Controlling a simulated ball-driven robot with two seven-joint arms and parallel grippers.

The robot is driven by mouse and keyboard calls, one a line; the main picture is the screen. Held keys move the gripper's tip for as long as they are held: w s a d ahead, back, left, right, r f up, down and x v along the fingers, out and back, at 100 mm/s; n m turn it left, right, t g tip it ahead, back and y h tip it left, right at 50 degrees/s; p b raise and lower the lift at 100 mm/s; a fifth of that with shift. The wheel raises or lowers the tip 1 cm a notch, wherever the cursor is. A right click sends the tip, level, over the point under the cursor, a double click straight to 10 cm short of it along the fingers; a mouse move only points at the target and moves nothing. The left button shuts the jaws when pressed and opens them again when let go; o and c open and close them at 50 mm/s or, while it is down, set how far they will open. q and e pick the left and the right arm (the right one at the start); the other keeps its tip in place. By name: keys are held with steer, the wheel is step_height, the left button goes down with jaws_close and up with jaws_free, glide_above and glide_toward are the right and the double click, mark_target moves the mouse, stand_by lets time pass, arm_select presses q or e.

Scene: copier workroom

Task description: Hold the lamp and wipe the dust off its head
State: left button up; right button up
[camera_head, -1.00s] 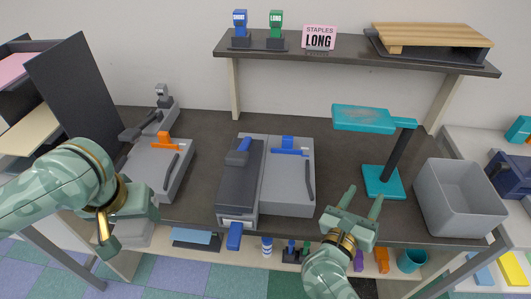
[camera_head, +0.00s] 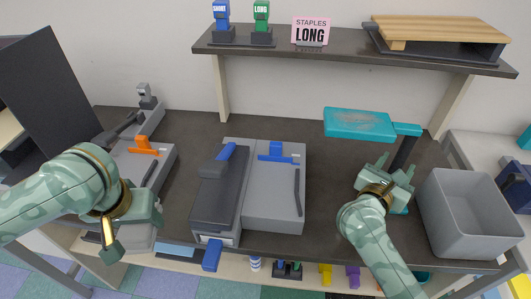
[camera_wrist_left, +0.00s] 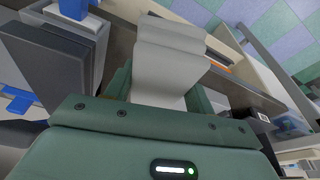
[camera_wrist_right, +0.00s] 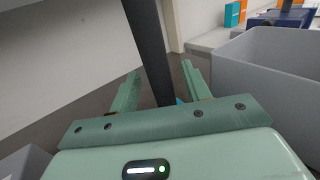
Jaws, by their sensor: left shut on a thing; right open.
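The teal lamp stands at the right of the dark worktop. Its flat lamp head (camera_head: 358,123) has brownish dusty patches on top. Its dark post (camera_head: 404,152) shows below the arm, and it rises between the fingers in the right wrist view (camera_wrist_right: 149,45). The lamp base is mostly hidden behind my right gripper (camera_head: 393,165), which is open, with its fingers on either side of the post. My left gripper (camera_head: 143,215) is at the front left, away from the lamp. It is shut on a pale grey folded cloth (camera_wrist_left: 168,60), seen in the left wrist view.
A grey bin (camera_head: 477,205) stands close to the right of the lamp. Grey staplers or punches (camera_head: 275,190) fill the middle and left (camera_head: 135,165). A shelf (camera_head: 340,55) with small staplers, a pink sign (camera_head: 310,31) and a wooden board (camera_head: 440,30) runs above the back.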

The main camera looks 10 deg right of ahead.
steer(key=shift+w+d, duration=0.25)
jaws_close()
steer(key=shift+s+a+f, duration=0.1)
steer(key=shift+f, duration=0.1)
stand_by(1.0)
